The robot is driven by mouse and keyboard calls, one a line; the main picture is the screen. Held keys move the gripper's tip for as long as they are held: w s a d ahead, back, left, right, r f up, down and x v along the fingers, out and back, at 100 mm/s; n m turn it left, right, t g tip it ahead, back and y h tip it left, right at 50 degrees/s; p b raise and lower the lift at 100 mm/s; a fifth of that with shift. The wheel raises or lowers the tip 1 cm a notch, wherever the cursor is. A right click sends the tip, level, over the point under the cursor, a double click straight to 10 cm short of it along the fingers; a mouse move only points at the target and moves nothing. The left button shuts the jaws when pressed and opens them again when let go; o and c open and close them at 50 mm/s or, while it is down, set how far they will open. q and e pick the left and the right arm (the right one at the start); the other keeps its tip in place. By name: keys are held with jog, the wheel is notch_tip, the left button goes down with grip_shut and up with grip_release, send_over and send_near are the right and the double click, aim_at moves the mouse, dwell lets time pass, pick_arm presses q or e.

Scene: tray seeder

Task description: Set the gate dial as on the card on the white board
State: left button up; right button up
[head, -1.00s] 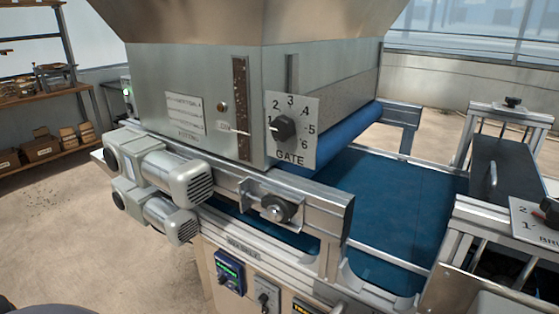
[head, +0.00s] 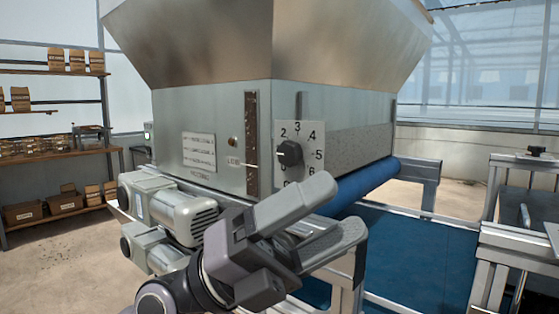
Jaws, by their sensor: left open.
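The gate dial is a black knob (head: 290,153) on a white number plate (head: 315,146) on the front of the metal hopper. Numbers 2 to 6 show around it. The knob's pointer end faces left, about where the 1 sits. My left gripper (head: 348,212) is open and empty, below the dial in the head view, its fingers pointing right. It hides the bottom of the plate and the GATE word. It appears apart from the knob. The white board and its card are not in view. My right gripper is not in view.
The hopper (head: 210,110) stands above a blue belt (head: 420,240) with a blue roller (head: 365,183). Grey motors (head: 170,205) stick out at left, close to my arm. A metal-framed unit (head: 520,185) stands at right. Shelves (head: 60,148) with boxes are at far left.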

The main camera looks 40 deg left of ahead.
pick_arm(q)
jog(key=d+f+m+g+y, duration=0.1)
jog(key=f+m+g+y, duration=0.1)
jog(key=m+y, duration=0.2)
jog(key=n+t+y, duration=0.5)
jog(key=t+y, duration=0.2)
jog(key=y, duration=0.9)
send_near(286, 153)
jog(key=w, duration=0.2)
jog(key=w+p, duration=0.2)
jog(key=w, duration=0.3)
jog(key=shift+w+d+p, duration=0.15)
jog(key=shift+d+p, duration=0.05)
jog(key=shift+p, duration=0.1)
jog(key=shift+w+f, duration=0.1)
jog(key=shift+w, duration=0.5)
jog(key=c, duration=1.1)
